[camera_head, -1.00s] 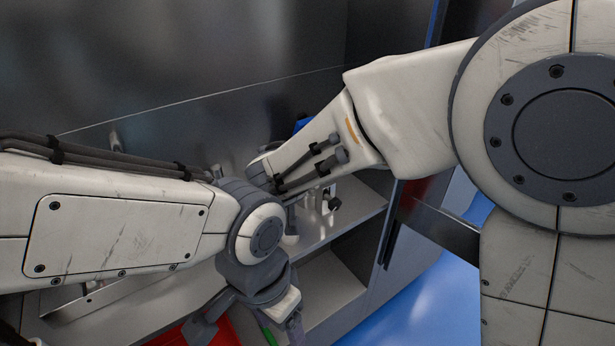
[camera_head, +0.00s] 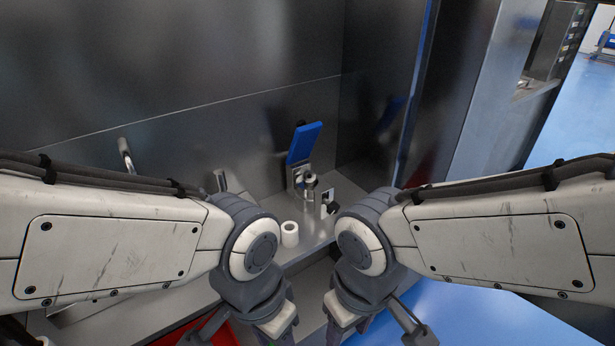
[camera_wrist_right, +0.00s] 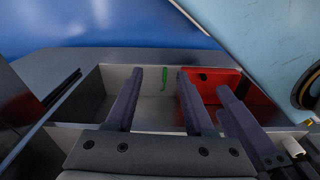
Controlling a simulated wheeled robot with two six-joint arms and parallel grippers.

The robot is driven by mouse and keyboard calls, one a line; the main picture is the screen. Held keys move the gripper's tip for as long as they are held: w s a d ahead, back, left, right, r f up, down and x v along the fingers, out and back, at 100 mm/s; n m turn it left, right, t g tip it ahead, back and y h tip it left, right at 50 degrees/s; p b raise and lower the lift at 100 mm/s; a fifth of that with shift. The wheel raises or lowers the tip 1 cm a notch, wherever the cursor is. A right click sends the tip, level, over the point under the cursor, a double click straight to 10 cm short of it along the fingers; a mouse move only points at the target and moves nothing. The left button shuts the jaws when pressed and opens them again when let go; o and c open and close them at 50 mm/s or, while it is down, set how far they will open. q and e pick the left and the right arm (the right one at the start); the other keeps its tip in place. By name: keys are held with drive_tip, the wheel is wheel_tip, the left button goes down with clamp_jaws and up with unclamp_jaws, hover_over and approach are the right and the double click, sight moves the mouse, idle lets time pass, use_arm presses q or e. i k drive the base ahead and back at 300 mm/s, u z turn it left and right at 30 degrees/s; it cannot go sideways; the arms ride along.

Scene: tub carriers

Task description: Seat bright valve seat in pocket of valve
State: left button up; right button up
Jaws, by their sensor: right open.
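A white, hollow cylindrical piece (camera_head: 290,234) stands upright on the steel ledge, apart from both grippers; it looks like the bright valve seat. Behind it to the right is a metal fixture (camera_head: 304,186) with a raised blue lever (camera_head: 304,144); I cannot make out a valve pocket in it. My right gripper (camera_wrist_right: 160,82) is open and empty above a tray in the right wrist view. My left gripper (camera_head: 272,318) points down in front of the ledge in the head view; its fingertips are cut off by the frame's bottom edge.
A red bin (camera_wrist_right: 238,86) and a green piece (camera_wrist_right: 163,79) lie in the tray (camera_wrist_right: 118,84) below. Metal posts (camera_head: 125,154) stand at the back left. A steel back wall (camera_head: 200,70) closes the ledge; blue floor (camera_head: 460,310) is clear at right.

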sight(310, 190)
drive_tip(key=z, duration=0.05)
drive_tip(key=k, duration=0.45)
drive_tip(key=z, duration=1.9)
drive_tip(key=i, duration=1)
drive_tip(key=u, duration=2)
